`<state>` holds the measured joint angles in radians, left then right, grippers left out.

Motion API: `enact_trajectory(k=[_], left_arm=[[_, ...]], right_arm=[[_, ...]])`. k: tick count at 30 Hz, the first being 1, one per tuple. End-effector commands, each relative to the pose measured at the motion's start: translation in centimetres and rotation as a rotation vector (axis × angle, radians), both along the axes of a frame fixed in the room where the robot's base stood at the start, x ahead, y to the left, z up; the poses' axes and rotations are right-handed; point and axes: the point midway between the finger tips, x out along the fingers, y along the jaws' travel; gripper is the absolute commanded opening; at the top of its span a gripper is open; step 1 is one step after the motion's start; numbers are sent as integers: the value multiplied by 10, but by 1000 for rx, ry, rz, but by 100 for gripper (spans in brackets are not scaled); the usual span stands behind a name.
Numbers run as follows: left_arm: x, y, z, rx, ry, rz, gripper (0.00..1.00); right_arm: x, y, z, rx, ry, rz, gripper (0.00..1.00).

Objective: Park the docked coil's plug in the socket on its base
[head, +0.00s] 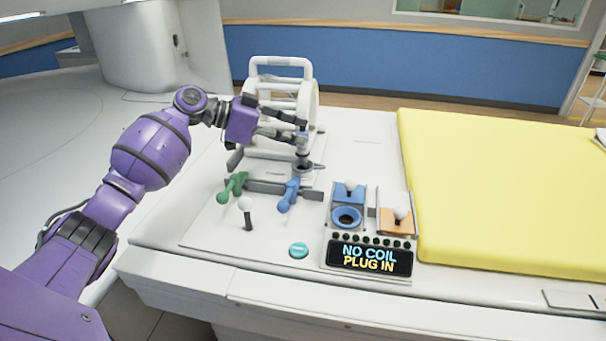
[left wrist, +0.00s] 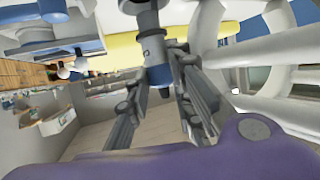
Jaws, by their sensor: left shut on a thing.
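The coil (head: 318,105) is a white cage with a top handle, standing on its base on the table. My left gripper (head: 302,136) is shut on the grey plug (head: 302,152) with a blue band, beside the coil's front. The plug is upright, just over the dark round socket (head: 306,169) on the base; whether its tip is inside the socket I cannot tell. In the left wrist view the plug (left wrist: 153,45) stands between the two fingers (left wrist: 172,95), its blue end towards the camera. My right gripper is not in view.
A green lever (head: 232,186) and a blue lever (head: 289,196) stand in front of the base. A panel with a blue ring port (head: 346,216), an orange port (head: 396,227) and a display (head: 370,258) reading "NO COIL PLUG IN" is nearer. A yellow mat (head: 490,190) lies right.

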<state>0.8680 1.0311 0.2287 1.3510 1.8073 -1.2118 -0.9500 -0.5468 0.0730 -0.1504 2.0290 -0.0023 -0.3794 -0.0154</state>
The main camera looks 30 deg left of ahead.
Motion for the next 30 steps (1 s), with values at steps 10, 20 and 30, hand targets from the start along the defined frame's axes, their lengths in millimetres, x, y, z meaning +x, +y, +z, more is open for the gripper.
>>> enact_trajectory(k=[10,20,30], left_arm=[[0,0,-4,0,0,0,0],[0,0,-11,-1,1,0,0],[0,0,-17,-1,1,0,0]], right_arm=[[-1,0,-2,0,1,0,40],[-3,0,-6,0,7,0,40],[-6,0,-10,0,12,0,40]])
